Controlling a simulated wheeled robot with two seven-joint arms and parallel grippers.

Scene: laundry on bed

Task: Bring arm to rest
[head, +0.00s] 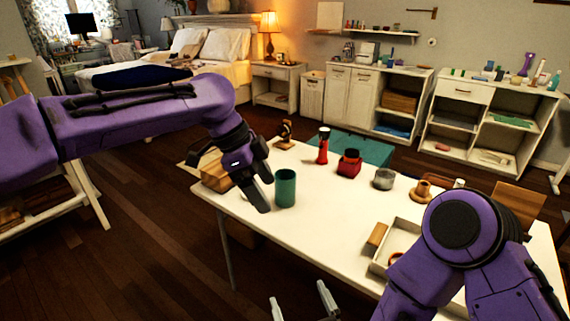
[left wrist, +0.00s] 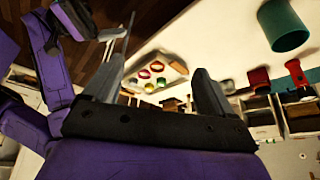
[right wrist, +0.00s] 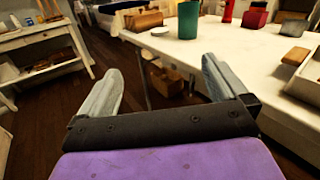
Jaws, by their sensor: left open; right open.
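My left gripper (head: 262,190) hangs over the left part of the white table, close beside the green cup (head: 285,188). Its two fingers stand apart with nothing between them in the left wrist view (left wrist: 157,88). My right gripper (head: 303,300) is at the bottom of the head view, in front of the table's near edge. Its fingers are spread and empty in the right wrist view (right wrist: 160,85), with dark floor and the table edge beyond. I cannot tell from the head view whether the left gripper touches the cup.
The white table (head: 330,215) holds a red flashlight-like item (head: 323,146), a red box (head: 349,163), a round tin (head: 384,179) and a shallow tray (head: 384,262). A wooden block (head: 216,174) lies at the left end. A bed (head: 150,75) stands far back; wooden floor (head: 130,255) is clear at left.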

